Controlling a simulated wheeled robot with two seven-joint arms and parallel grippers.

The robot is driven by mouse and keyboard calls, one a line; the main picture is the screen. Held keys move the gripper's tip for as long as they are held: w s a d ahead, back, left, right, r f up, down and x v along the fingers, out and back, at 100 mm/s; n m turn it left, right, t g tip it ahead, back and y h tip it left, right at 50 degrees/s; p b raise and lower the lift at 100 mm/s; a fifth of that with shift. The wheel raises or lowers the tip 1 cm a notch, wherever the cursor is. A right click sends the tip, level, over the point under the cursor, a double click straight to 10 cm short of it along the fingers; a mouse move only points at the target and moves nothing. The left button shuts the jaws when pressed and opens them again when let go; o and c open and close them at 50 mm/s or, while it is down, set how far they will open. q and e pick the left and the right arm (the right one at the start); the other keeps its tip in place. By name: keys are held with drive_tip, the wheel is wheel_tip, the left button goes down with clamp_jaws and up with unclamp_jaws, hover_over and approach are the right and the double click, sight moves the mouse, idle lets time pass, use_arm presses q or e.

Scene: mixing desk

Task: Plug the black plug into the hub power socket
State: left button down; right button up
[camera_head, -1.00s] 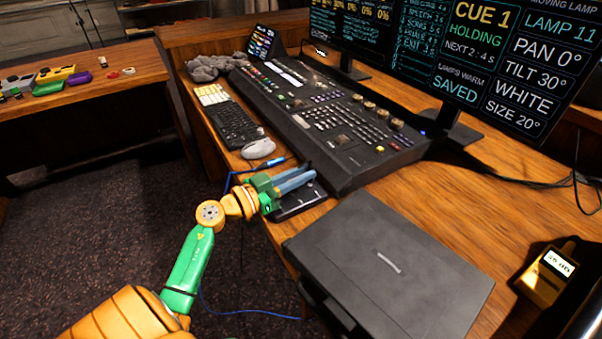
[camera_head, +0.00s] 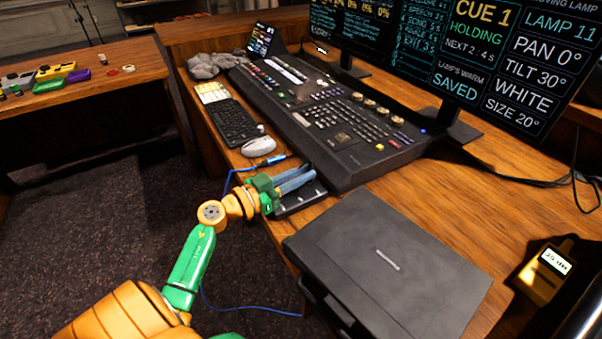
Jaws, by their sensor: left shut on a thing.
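My left gripper (camera_head: 311,174) reaches in from the left, low over the dark flat hub (camera_head: 302,199) at the desk's front edge. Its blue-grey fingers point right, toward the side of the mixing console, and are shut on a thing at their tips. That thing, taken as the black plug, is too small and covered to make out. The hub's power socket cannot be made out either, so I cannot tell whether plug and socket touch. My right gripper is out of view.
The mixing console (camera_head: 330,128) stands just behind the fingers. A mouse (camera_head: 258,147), a keyboard (camera_head: 235,124) and a blue cable end (camera_head: 272,161) lie to the left. A closed black case (camera_head: 385,265) stands to the right. A yellow meter (camera_head: 546,272) lies at far right.

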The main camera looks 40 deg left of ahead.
use_arm(q)
drive_tip(key=shift+f, duration=0.3)
drive_tip(key=c, duration=0.8)
unclamp_jaws()
drive_tip(key=shift+o, duration=0.2)
drive_tip(key=shift+s, duration=0.1)
